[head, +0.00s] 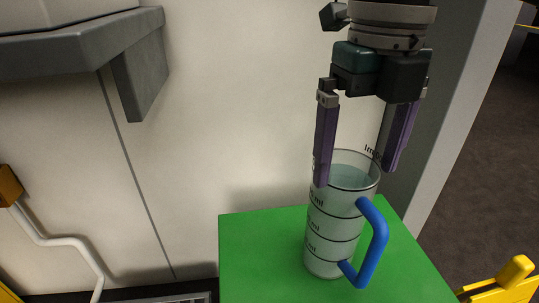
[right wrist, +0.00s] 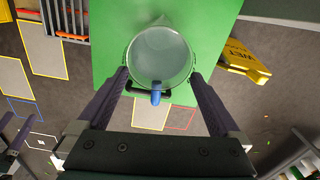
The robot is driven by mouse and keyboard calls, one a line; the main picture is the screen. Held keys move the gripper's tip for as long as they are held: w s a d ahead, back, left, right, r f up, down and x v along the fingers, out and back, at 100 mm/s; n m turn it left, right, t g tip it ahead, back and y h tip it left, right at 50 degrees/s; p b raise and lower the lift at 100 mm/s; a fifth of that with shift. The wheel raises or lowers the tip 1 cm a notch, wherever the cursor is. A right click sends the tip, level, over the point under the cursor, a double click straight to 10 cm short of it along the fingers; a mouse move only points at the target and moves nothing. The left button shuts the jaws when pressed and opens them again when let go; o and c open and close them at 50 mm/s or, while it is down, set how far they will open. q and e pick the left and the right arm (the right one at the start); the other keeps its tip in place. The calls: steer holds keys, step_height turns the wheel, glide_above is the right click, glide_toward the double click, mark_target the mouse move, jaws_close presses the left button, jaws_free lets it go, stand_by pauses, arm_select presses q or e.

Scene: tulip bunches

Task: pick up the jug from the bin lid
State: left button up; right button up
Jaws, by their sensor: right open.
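The jug (head: 331,232) is clear, with black measuring lines and a blue handle (head: 377,240) on its right side. It stands upright on the green bin lid (head: 252,256). My right gripper (head: 355,178) points down from above, open, with its purple fingers at the jug's rim, one to each side. In the right wrist view the jug (right wrist: 160,52) shows from above between the open fingers, its handle towards the gripper. I cannot tell whether the fingers touch it. A dark shape at the lower left edge of the right wrist view may be my left gripper; its jaws are unclear.
A pale wall (head: 220,110) stands close behind the lid, with a grey ledge (head: 80,45) at the upper left. A yellow wet-floor sign (right wrist: 243,60) is to the right of the lid. A white pipe (head: 70,243) runs at the lower left.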

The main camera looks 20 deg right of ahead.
mark_target(352, 191)
step_height(352, 191, down, 5)
steer(key=shift+s+a+r+b, duration=0.1)
steer(key=shift+b, duration=0.75)
steer(key=f+b, duration=0.3)
steer(key=f, duration=0.2)
steer(key=shift+w+f, duration=0.1)
steer(key=shift+w, duration=0.1)
steer(key=shift+c, duration=0.9)
steer(key=shift+r, duration=0.2)
jaws_close()
